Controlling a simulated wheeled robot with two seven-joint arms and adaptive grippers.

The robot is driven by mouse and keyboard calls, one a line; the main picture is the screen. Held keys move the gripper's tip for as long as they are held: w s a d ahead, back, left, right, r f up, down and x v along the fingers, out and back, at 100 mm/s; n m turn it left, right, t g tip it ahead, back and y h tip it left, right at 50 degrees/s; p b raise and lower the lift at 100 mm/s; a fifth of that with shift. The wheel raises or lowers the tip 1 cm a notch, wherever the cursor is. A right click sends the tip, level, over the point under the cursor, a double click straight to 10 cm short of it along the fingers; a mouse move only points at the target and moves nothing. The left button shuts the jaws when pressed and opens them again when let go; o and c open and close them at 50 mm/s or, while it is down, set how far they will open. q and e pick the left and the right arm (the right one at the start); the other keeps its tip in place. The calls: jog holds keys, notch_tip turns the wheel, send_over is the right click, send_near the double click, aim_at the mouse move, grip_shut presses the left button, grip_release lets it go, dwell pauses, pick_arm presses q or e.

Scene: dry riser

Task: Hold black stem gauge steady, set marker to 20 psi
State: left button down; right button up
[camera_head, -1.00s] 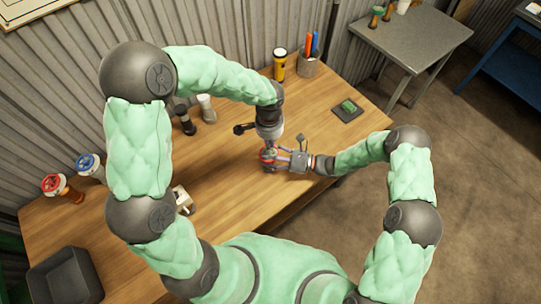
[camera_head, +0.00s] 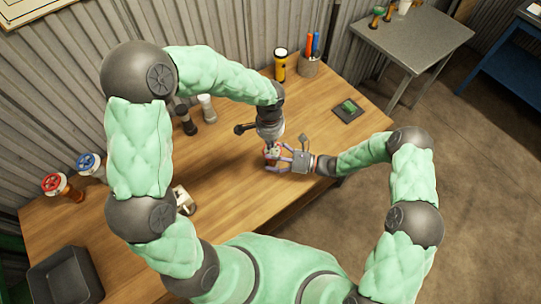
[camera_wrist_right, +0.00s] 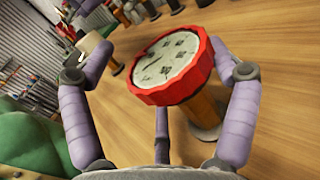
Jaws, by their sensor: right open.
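A round gauge with a red rim and a pale dial (camera_wrist_right: 168,62) fills the middle of the right wrist view. Its stem (camera_wrist_right: 207,103) looks orange-brown, not black, with a dark base on the wooden table. The dial's marks and marker are too blurred to read. In the head view the red rim (camera_head: 272,151) shows below my left gripper (camera_head: 270,140), which points down; its fingers are mostly hidden. My right gripper (camera_head: 279,157) is open beside the gauge. Its purple fingers spread around the gauge in the right wrist view, with gaps visible.
A dark-stemmed item (camera_head: 186,121) and a white one (camera_head: 206,108) stand near the wall. Red-topped (camera_head: 60,187) and blue-topped (camera_head: 89,165) items stand at left. The table's right front is clear.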

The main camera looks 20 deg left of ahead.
jog(key=d, duration=1.1)
jog(key=shift+w+d, duration=0.25)
jog(key=shift+w, duration=0.1)
